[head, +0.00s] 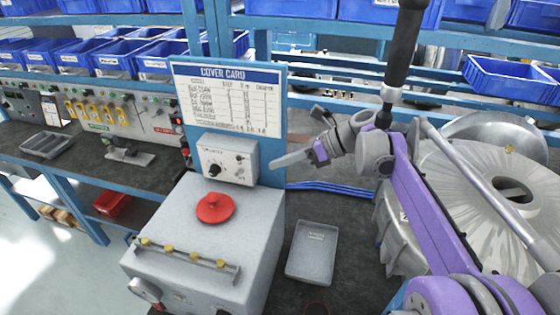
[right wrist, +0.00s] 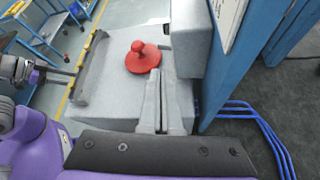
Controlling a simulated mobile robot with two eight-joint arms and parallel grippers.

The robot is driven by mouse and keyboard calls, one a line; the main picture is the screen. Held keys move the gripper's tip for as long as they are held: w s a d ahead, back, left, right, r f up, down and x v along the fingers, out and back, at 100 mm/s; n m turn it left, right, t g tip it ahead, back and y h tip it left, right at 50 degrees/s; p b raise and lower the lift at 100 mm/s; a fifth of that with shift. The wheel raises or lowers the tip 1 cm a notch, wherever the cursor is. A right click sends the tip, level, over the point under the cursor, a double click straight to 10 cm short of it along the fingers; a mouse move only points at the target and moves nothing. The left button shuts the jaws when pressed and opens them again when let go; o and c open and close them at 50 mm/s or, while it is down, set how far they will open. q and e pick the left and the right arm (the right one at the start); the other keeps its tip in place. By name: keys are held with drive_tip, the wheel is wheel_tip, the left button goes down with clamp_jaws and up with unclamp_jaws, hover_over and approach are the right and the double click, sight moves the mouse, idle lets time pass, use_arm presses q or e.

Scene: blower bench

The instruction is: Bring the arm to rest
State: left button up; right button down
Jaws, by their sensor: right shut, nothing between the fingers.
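My purple right arm (head: 425,205) reaches in from the lower right. I make out no left gripper in the head view.
The grey box (head: 200,225) carries a red knob (head: 215,208) and a rail with yellow knobs. A control box (head: 228,160) stands behind it, below the cover card (head: 228,98). A grey tray (head: 312,252) lies on the dark bench. A large wrapped round housing (head: 450,195) crowds the right.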

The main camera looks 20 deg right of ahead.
drive_tip(key=s+a+f+n+h, duration=0.1)
drive_tip(key=s+f+n, duration=0.2)
drive_tip(key=s, duration=0.1)
drive_tip(key=s+a+f+n+h, duration=0.1)
drive_tip(key=s+f+n+h, duration=0.1)
drive_tip(key=s+f+n, duration=0.1)
drive_tip(key=s+a+f+n+h, duration=0.2)
drive_tip(key=s+f+n, duration=0.1)
drive_tip(key=s+n, duration=0.1)
drive_tip(key=shift+s+f+g, duration=0.15)
drive_tip(key=shift+s+g, duration=0.25)
drive_tip(key=shift+s, duration=0.1)
drive_tip(key=s+d+f+n+h, duration=0.1)
drive_tip(key=s+f+n+h, duration=0.2)
drive_tip(key=s+f+n, duration=0.2)
drive_tip(key=s+d+f+n+t+h, duration=0.1)
drive_tip(key=s+d+f+n+h, duration=0.1)
drive_tip(key=s+f+n, duration=0.4)
drive_tip(key=s+n+h, duration=0.1)
drive_tip(key=n, duration=0.4)
drive_tip(key=shift+s+d+t, duration=0.3)
drive_tip(key=shift+s, duration=0.05)
